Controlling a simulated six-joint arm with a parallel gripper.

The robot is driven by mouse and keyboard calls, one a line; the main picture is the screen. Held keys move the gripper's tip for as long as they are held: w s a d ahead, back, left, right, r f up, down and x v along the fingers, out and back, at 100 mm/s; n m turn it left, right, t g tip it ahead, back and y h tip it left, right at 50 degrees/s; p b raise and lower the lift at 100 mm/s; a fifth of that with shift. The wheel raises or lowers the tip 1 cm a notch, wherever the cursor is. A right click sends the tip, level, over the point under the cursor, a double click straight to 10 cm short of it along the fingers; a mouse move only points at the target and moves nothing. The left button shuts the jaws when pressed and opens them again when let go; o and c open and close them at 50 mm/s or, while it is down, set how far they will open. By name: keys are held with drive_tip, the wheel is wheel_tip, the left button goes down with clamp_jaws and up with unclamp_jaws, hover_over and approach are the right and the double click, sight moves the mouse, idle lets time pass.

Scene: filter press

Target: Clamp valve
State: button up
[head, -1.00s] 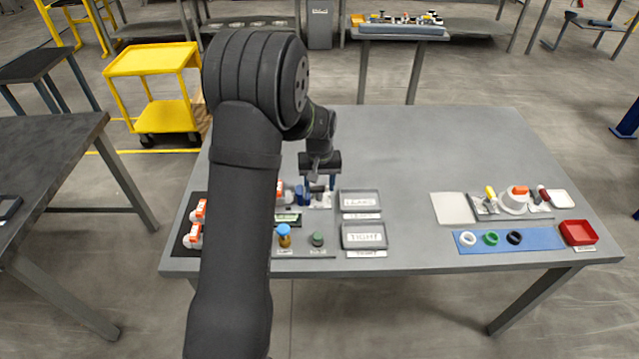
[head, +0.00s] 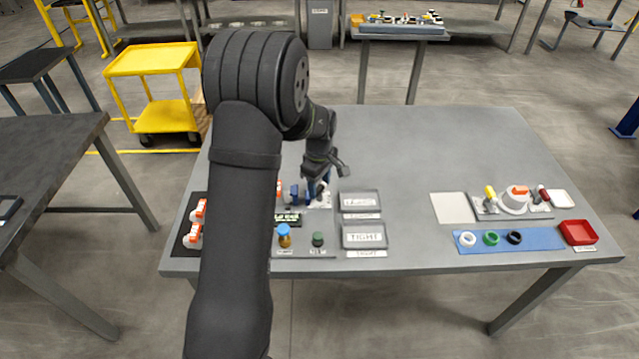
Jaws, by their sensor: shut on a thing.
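My gripper (head: 318,182) is at the test station on the left half of the table, tilted, and shut on what looks like the small clamp's handle; the fingers are small and the grip is partly hidden. The clamp's pale base (head: 322,201) shows under the gripper. A valve with a blue body (head: 302,194) and an orange part (head: 279,188) lies just left of the gripper, partly hidden by my arm. Two more orange-handled valves (head: 198,211) (head: 193,236) rest on a black mat at the left table edge.
A tray marked like "LEAKS" (head: 377,202) and a tray marked "TIGHT" (head: 386,237) stand right of the station. Blue (head: 284,231) and green (head: 318,238) knobs and a small display (head: 288,217) are in front. The table's middle is clear.

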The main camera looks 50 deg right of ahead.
sight(320, 187)
drive_tip(key=n, duration=0.7)
idle(0.7)
drive_tip(key=o, duration=0.7)
drive_tip(key=shift+r, duration=0.15)
wheel_tip(320, 187, up, 17)
drive_tip(key=shift+r, duration=0.15)
idle(0.4)
wheel_tip(320, 187, down, 18)
drive_tip(key=shift+r, duration=0.2)
idle(0.3)
drive_tip(key=shift+r, duration=0.15)
